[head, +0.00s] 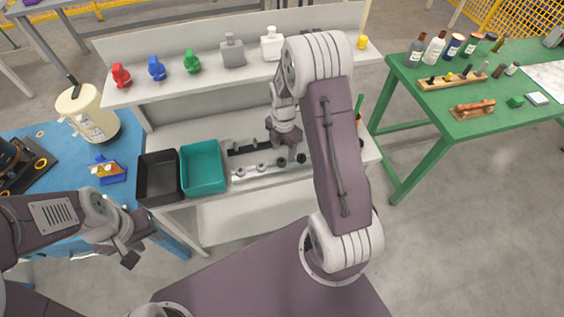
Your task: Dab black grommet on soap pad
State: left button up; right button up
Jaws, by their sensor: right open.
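My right gripper (285,138) is over the grey bench, pointing down at the right part of a pale rail (268,172). It is open, and I see nothing held in it. Small round dark pieces (301,158) show at the rail beside it; I cannot tell whether one is the black grommet. My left gripper (138,240) is in front of the bench at the lower left, with its fingers apart and empty. A small pale pad with a bluish edge (537,98) lies on the green table; I cannot tell whether it is the soap pad.
Black (158,178) and teal (203,168) bins stand at the bench's left. A black slotted strip (249,146) lies behind the rail. Coloured fittings line the upper shelf (215,80). The green table (420,105) holds bottles and racks. A blue table (60,140) is left.

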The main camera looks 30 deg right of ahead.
aim_at(283, 163)
jog(key=shift+d+f, duration=0.1)
jog(key=shift+f, duration=0.05)
jog(key=f, duration=0.4)
jog(key=shift+a+f, duration=0.3)
jog(key=shift+a, duration=0.05)
jog(key=shift+w+d+f, duration=0.15)
jog(key=shift+f, duration=0.1)
grip_shut()
